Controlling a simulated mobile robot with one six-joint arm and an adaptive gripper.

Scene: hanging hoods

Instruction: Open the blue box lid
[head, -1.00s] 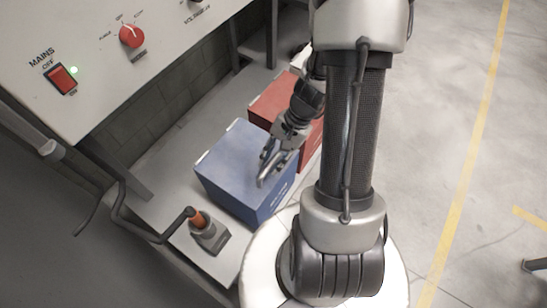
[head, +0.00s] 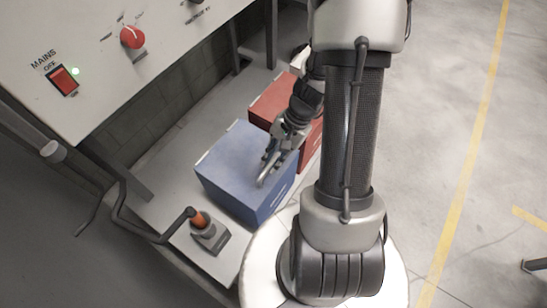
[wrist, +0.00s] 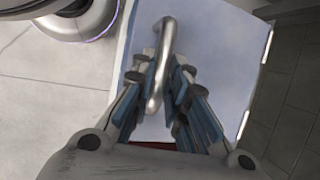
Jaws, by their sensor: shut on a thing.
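The blue box (head: 229,196) stands on the grey bench, with its blue lid (head: 233,153) lying flat and closed on top. A metal bar handle (head: 265,176) sits on the lid near its right edge. My gripper (head: 272,160) is over the lid at that handle. In the wrist view my gripper (wrist: 165,90) has a finger on each side of the metal handle (wrist: 167,40) and is shut on it. The pale lid (wrist: 215,50) fills the middle of that view. The fingertips are small and partly hidden in the head view.
A red box (head: 273,103) stands just behind the blue box. A crank with an orange part (head: 200,221) stands in front on the bench. A panel with a red mains switch (head: 63,80) and red knob (head: 131,37) overhangs the left. Open floor (head: 440,120) lies right.

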